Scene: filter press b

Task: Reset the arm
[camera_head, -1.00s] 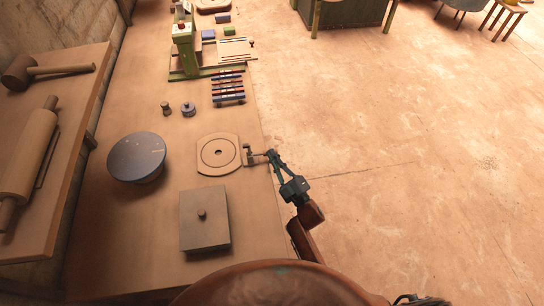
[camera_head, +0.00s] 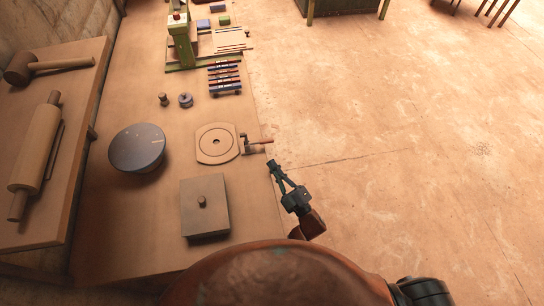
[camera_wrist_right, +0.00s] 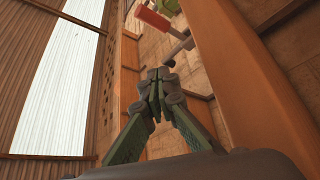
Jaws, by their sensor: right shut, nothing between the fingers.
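My right gripper (camera_head: 273,165) is shut and empty in the head view, just off the right edge of the long table (camera_head: 110,230). A small crank with a red handle (camera_head: 262,141) stands at the table's edge beside the round-holed plate (camera_head: 216,142), slightly beyond the gripper and apart from it. In the right wrist view the shut fingers (camera_wrist_right: 157,75) show in the middle, with the red handle (camera_wrist_right: 152,17) farther off above them. My left gripper is not in view.
A square lidded block (camera_head: 205,220) and a dark round-topped piece (camera_head: 137,147) stand on the near table. A green press (camera_head: 181,40) and a rack of striped bars (camera_head: 224,77) are farther back. A side shelf holds a rolling pin (camera_head: 38,145) and mallet.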

